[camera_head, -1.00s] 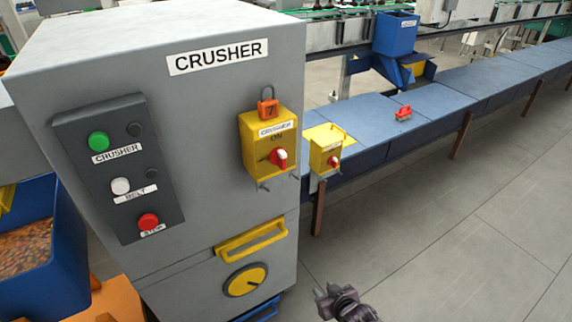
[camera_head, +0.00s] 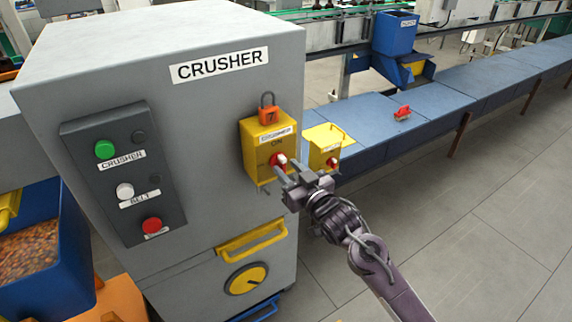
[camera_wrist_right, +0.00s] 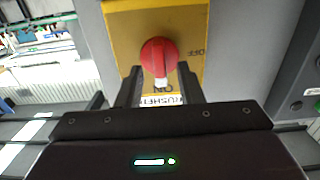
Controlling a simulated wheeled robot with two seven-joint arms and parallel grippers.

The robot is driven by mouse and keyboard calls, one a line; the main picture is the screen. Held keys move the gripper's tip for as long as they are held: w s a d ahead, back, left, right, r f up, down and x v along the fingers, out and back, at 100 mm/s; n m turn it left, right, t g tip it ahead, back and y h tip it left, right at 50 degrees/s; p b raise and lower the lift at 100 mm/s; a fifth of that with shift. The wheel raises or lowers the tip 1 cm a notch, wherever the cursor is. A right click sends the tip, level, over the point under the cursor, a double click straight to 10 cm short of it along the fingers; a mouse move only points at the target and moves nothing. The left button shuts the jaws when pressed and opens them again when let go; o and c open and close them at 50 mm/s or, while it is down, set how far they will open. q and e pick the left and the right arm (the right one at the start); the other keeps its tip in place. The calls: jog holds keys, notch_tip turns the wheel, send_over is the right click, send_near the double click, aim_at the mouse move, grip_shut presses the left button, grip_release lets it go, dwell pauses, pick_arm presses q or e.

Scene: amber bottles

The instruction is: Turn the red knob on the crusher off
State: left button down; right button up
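The grey crusher (camera_head: 215,110) carries a yellow switch box (camera_head: 252,138) with a red knob (camera_head: 279,160). The knob's white mark points to ON. In the right wrist view the red knob (camera_wrist_right: 159,57) sits upside down in the picture, its white mark beside ON and OFF to the right. My right gripper (camera_head: 284,176) is just in front of the knob, its fingers apart. In the right wrist view my right gripper (camera_wrist_right: 160,84) has one finger on each side below the knob, with a gap between them; contact cannot be told. My left gripper is out of view.
A second yellow box (camera_head: 324,146) with a red knob is close by on the right. A control panel (camera_head: 123,175) with buttons is on the left. A yellow handle (camera_head: 251,238) sticks out below.

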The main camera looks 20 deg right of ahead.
jog(key=shift+x, duration=0.8)
grip_shut()
